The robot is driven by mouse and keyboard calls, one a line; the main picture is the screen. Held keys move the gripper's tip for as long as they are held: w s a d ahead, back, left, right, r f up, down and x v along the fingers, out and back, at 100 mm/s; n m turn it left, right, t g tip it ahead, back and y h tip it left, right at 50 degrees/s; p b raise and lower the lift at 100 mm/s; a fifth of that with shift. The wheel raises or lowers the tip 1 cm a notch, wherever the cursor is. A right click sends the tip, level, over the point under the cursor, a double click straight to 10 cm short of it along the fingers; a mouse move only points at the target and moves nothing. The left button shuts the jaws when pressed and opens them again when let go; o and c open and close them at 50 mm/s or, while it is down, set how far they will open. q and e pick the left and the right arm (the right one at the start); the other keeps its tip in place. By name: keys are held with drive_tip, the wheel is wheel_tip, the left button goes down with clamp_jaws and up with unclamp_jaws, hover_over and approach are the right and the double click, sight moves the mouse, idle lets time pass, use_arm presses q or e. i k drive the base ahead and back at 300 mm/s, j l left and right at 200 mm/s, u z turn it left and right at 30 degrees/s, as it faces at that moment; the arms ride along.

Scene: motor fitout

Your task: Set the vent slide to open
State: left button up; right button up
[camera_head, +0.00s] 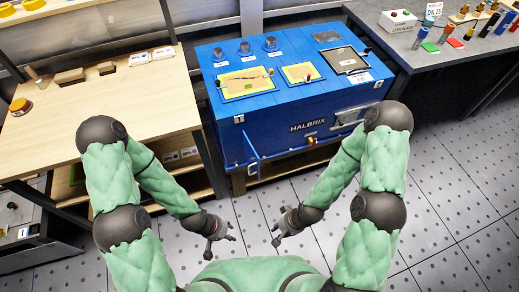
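The blue HALBRIX machine (285,128) stands ahead of me. Its front bears a grey metal plate (347,117) at the right, partly behind my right arm, and a small red knob (312,141) on a low rail. I cannot tell for certain which part is the vent slide, nor its setting. My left gripper (221,246) hangs over the floor in front of the machine, fingers apart and empty. My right gripper (277,228) hangs to its right, also with fingers apart and empty. Neither touches the machine.
A wooden bench (105,110) with small blocks and an orange-capped jar (20,106) stands at the left. A grey table (440,58) with a white box and colored parts stands at the right. The tiled floor (450,180) at the right is clear.

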sight(342, 120)
drive_tip(key=i+l, duration=0.2)
drive_tip(key=i+l+u, duration=0.15)
drive_tip(key=l, duration=0.25)
drive_tip(key=i+l, duration=0.2)
drive_tip(key=i+l+u, duration=0.15)
drive_tip(key=l, duration=0.25)
drive_tip(key=i+l, duration=0.15)
drive_tip(key=l, duration=0.2)
